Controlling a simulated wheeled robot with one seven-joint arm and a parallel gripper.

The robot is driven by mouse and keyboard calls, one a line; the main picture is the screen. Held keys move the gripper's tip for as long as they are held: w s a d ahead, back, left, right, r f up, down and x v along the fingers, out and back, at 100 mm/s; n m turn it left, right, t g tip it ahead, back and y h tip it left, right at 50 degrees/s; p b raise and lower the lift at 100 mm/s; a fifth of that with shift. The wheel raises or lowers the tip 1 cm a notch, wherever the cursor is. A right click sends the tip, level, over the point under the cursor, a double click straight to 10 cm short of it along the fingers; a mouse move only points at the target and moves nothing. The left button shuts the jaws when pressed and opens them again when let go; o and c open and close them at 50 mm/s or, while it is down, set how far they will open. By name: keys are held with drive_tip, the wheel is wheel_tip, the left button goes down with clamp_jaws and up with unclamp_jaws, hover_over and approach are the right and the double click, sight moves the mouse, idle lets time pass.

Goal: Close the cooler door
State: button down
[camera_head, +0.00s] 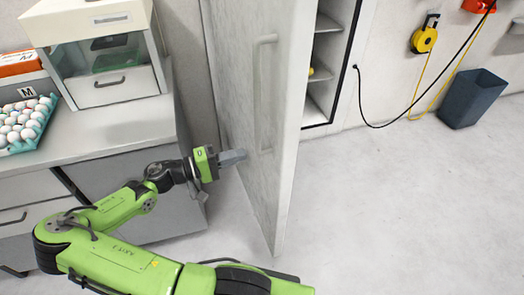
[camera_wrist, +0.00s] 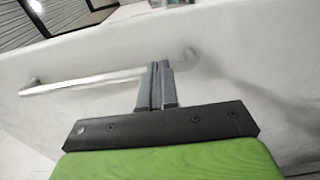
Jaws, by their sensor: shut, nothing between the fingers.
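The cooler door (camera_head: 232,75) is a tall white panel standing wide open, swung out from the cooler (camera_head: 330,60) toward the left and front. Its long vertical handle (camera_head: 265,95) is on the face toward the left. My gripper (camera_head: 242,155) is shut and empty, close to that face near the handle's lower end. In the wrist view the shut fingertips (camera_wrist: 159,66) overlap the light handle bar (camera_wrist: 85,84) in front of the white door face (camera_wrist: 235,75). I cannot tell whether they touch it.
A dark bin (camera_head: 474,98) and a hanging cable (camera_head: 440,85) are at right. The floor right of the door is clear.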

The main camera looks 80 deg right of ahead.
sight(276, 145)
drive_tip(key=b+x, duration=0.1)
drive_tip(key=x, duration=0.7)
drive_tip(key=shift+s+f+b, duration=0.15)
drive_tip(key=shift+b, duration=0.15)
drive_tip(key=shift+s+d, duration=0.2)
drive_tip(key=shift+s, duration=0.05)
